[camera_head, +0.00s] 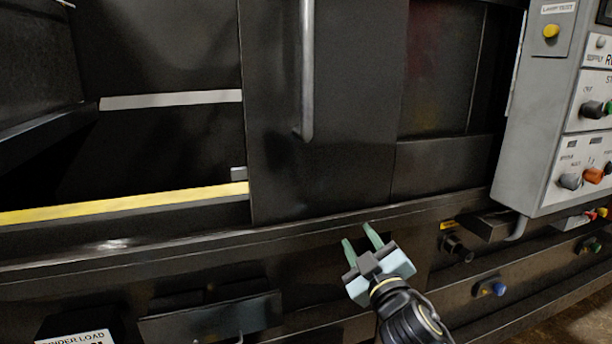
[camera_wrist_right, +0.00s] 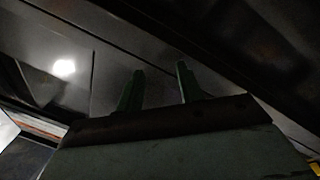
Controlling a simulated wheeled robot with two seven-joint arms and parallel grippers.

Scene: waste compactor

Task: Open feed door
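The feed door (camera_head: 345,120) is a dark sliding panel with a vertical grey bar handle (camera_head: 307,70) in the head view. To its left is a dark opening (camera_head: 170,150) with a yellow strip (camera_head: 120,204) along its lower edge. My right gripper (camera_head: 360,238) is below the door, with its two green fingers apart and pointing up. The fingers also show apart in the right wrist view (camera_wrist_right: 158,85), with nothing between them. The gripper is well below the handle and apart from it. My left gripper is not in view.
A grey control panel (camera_head: 540,120) with knobs and buttons stands at the right. Below it, a blue button (camera_head: 498,289) and a black knob (camera_head: 457,249) stick out of the lower front. A dark ledge (camera_head: 210,318) juts out at lower left.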

